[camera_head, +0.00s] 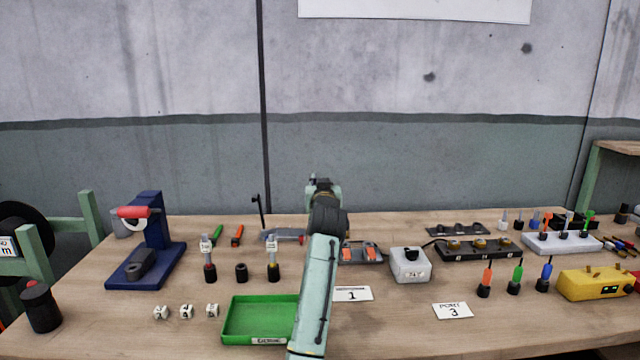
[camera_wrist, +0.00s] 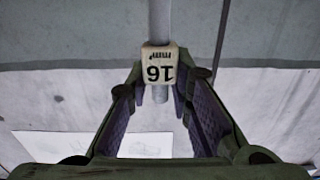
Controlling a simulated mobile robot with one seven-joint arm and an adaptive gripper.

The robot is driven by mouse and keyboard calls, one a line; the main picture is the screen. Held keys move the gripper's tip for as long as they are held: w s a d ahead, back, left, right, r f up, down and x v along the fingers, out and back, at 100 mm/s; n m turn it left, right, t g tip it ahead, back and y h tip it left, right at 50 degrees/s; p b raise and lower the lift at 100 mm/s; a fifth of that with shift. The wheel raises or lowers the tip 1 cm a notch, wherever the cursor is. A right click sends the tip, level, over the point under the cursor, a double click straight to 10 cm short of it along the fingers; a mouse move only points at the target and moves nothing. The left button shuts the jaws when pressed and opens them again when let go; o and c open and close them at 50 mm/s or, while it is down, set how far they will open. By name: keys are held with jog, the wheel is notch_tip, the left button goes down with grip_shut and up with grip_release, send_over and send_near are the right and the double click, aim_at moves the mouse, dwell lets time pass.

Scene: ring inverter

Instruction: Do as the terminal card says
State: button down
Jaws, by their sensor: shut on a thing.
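My gripper (camera_wrist: 159,82) is shut on a grey rod (camera_wrist: 159,22) with a pale tag block marked "16 mm" (camera_wrist: 158,62), upside down in the wrist view. The rod runs above and below the block. In the head view my arm points away over the bench, and its end hides the held piece. Two similar tagged pieces stand in black holders, one on the left (camera_head: 207,246) and one on the right (camera_head: 272,246). The black holder between them (camera_head: 241,272) has no tagged piece. One card reads "1" (camera_head: 353,294); another reads "PORT 3" (camera_head: 453,311).
A blue press with a red handle (camera_head: 150,245) stands left. A green tray (camera_head: 258,319) lies partly behind my arm. A grey knob box (camera_head: 410,265), a black terminal block (camera_head: 478,250), upright drivers (camera_head: 515,277) and a yellow device (camera_head: 595,284) fill the right. The front right bench is clear.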

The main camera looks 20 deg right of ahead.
jog(key=shift+f+b, duration=1.6)
jog(key=shift+f, duration=1.3)
jog(key=shift+f, duration=0.7)
jog(key=shift+s+f+b, duration=0.15)
jog(key=shift+f+b, duration=0.1)
jog(key=shift+b, duration=0.1)
jog(key=shift+s+f+b, duration=0.1)
jog(key=shift+f+b, duration=0.2)
jog(key=shift+f, duration=0.25)
jog(key=shift+w+r+p, duration=0.25)
jog(key=shift+r+p, duration=0.2)
jog(key=shift+p, duration=0.15)
dwell(0.5)
